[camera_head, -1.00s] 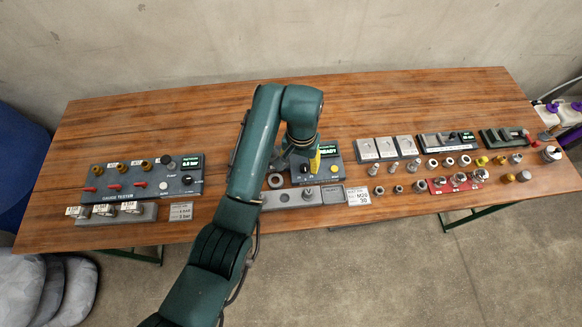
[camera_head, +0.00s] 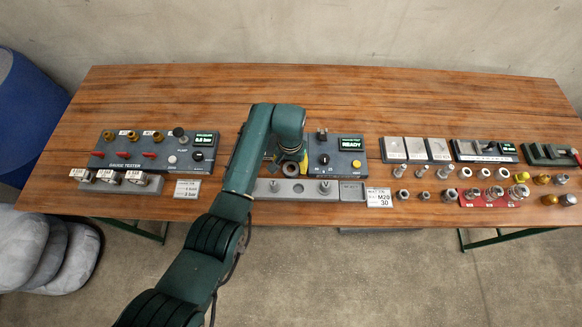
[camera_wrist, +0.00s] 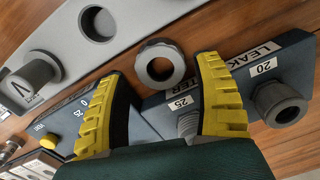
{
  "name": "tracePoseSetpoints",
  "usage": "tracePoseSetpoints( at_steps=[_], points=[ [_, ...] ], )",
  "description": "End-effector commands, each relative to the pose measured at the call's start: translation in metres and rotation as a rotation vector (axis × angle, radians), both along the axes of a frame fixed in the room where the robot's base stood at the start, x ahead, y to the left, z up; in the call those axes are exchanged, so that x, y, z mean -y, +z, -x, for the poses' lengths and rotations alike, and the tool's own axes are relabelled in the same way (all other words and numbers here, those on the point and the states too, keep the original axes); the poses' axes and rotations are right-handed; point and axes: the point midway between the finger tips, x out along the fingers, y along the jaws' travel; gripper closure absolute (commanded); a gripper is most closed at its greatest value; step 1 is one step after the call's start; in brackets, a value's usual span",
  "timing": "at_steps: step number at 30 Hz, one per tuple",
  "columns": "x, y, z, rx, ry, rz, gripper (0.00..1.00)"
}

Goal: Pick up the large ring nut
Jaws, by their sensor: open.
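The large ring nut (camera_wrist: 160,46) is a grey ring with a knurled edge and an open middle. In the wrist view it lies beyond and between the tips of my gripper (camera_wrist: 161,70), whose two yellow fingers stand apart with nothing between them. In the head view my gripper (camera_head: 292,168) points down behind the grey plate, left of the leak tester; it covers much of the spot there, and I cannot clearly make out the nut.
The leak tester (camera_head: 325,171) with its dark fittings stands close beside the nut. The grey holed plate (camera_wrist: 60,66) is on its other side. The gauge tester (camera_head: 125,160) stands at left. Several small fittings and a red tray (camera_head: 487,203) are at right.

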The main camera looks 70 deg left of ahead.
Motion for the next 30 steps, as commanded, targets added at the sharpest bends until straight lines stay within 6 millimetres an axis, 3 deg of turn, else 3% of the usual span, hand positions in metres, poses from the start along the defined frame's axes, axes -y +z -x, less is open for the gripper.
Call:
tracePoseSetpoints(
  at_steps=[1, 3, 7, 13, 18, 26, 30],
  points=[
    [0.0, -0.015, -0.001, -0.002, 0.0, 0.002, 0.33],
    [0.0, -0.025, -0.001, -0.001, 0.0, 0.002, 0.33],
    [0.0, -0.032, -0.001, 0.0, 0.0, 0.0, 0.33],
    [0.0, -0.031, -0.001, 0.0, 0.0, 0.0, 0.34],
    [0.0, -0.031, -0.001, 0.0, 0.0, 0.0, 0.66],
    [0.0, -0.029, -0.001, 0.0, 0.0, 0.0, 0.67],
    [-0.001, -0.009, -0.001, 0.002, 0.0, -0.003, 0.67]
  ],
)
